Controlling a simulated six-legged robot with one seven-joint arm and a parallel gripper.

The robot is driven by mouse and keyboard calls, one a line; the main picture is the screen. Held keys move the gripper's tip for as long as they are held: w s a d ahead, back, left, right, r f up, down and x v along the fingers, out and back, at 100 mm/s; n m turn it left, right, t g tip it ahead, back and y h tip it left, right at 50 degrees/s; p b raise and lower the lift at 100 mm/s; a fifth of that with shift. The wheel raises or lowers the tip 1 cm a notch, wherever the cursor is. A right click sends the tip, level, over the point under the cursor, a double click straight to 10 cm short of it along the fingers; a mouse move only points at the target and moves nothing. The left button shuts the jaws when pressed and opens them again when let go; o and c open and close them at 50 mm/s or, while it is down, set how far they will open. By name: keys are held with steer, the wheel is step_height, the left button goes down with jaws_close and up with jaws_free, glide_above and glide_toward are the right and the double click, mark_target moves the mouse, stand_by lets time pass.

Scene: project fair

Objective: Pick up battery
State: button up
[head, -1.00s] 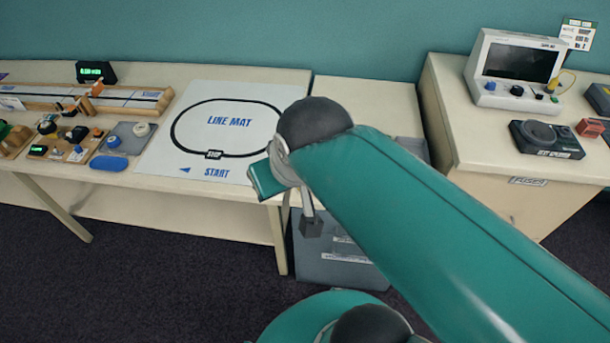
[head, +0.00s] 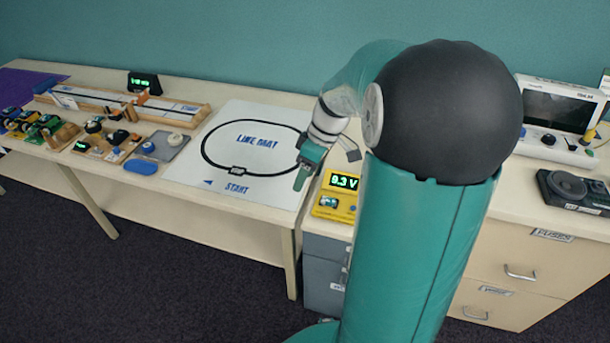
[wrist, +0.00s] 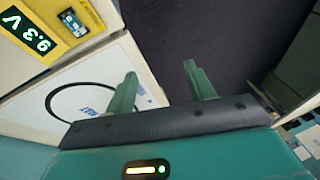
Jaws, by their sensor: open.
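A small battery-like item (head: 328,201), pale and blue-green, sits in the yellow meter (head: 335,208), whose green display reads 9.3 V. In the wrist view, the item (wrist: 75,22) lies in a slot of the yellow meter (wrist: 92,12) at the upper left. I cannot make out its label. My gripper (head: 301,178) is above the right edge of the line mat, just left of the meter. In the wrist view its two green fingers (wrist: 161,77) are apart with nothing between them, and the meter is off to their left.
The line mat (head: 216,160) lies flat beside the meter. A blue oval piece (head: 141,167) and several small boards stand farther left. At right are a white instrument (head: 557,118) and a black device (head: 580,192). Dark floor lies in front of the table.

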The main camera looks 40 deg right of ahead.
steer(key=w+d+f+n+y, duration=0.1)
steer(key=d+f+y, duration=0.1)
steer(key=d+f, duration=0.35)
steer(key=n+t+y, duration=0.3)
steer(key=t+y, duration=0.1)
steer(key=t, duration=0.3)
glide_toward(329, 200)
steer(key=shift+h, duration=0.3)
steer(key=x, duration=0.8)
steer(key=shift+a+r, duration=0.1)
steer(key=shift+a, duration=0.1)
jaws_close()
